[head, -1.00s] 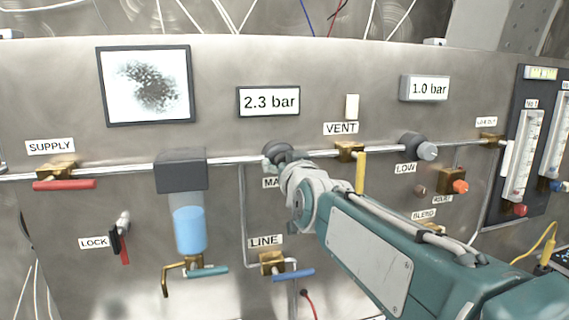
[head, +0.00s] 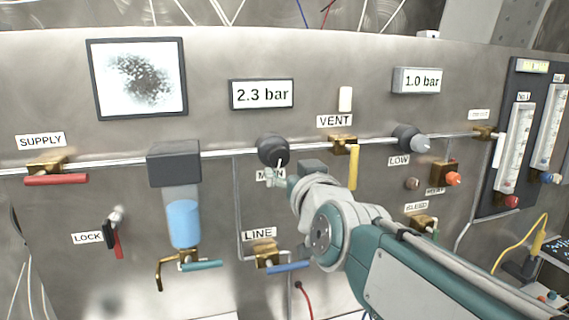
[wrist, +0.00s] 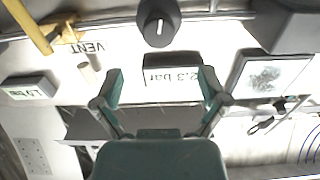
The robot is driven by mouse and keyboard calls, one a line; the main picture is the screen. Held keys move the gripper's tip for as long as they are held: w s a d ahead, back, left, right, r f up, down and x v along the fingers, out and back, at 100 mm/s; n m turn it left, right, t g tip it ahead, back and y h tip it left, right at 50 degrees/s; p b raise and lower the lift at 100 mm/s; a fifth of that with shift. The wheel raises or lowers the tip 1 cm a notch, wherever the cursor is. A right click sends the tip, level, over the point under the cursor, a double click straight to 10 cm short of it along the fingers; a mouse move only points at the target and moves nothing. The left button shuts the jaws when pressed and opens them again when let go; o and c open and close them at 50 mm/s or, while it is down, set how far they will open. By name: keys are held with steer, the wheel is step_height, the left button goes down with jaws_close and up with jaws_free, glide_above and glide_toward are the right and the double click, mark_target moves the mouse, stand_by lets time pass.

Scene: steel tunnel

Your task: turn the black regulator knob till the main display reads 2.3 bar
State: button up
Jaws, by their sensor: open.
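The black regulator knob (head: 273,150) sits on the pipe above the partly covered MAIN label. In the wrist view the knob (wrist: 158,22) is at the top middle, with a pale line on its face. The main display (head: 262,94) reads 2.3 bar; it also shows upside down in the wrist view (wrist: 174,76). My gripper (head: 276,176) is just below and in front of the knob in the head view, its fingers small there. In the wrist view my gripper (wrist: 162,84) has its two green fingers spread apart with nothing between them, and the knob lies beyond them, clear of both.
A yellow-handled VENT valve (head: 353,166) is right of the knob. The LOW regulator (head: 410,138) sits further right under a 1.0 bar display (head: 418,81). A filter bowl with blue liquid (head: 184,222) hangs left. The LINE valve (head: 268,254) is below.

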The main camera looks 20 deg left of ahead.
steer(key=v, duration=0.2)
steer(key=shift+s+d, duration=0.15)
steer(key=shift+s, duration=0.1)
steer(key=s+d+f+m+g+h, duration=0.3)
steer(key=s+d+f+g+h, duration=0.15)
steer(key=d+f, duration=1)
steer(key=s+d+f+m+g+h, duration=0.3)
steer(key=s+d+f+g+h, duration=0.1)
steer(key=s+d+f, duration=0.7)
steer(key=shift+s+d+g+h, duration=0.35)
steer(key=shift+s+g, duration=0.3)
steer(key=shift+s, duration=0.35)
stand_by(0.5)
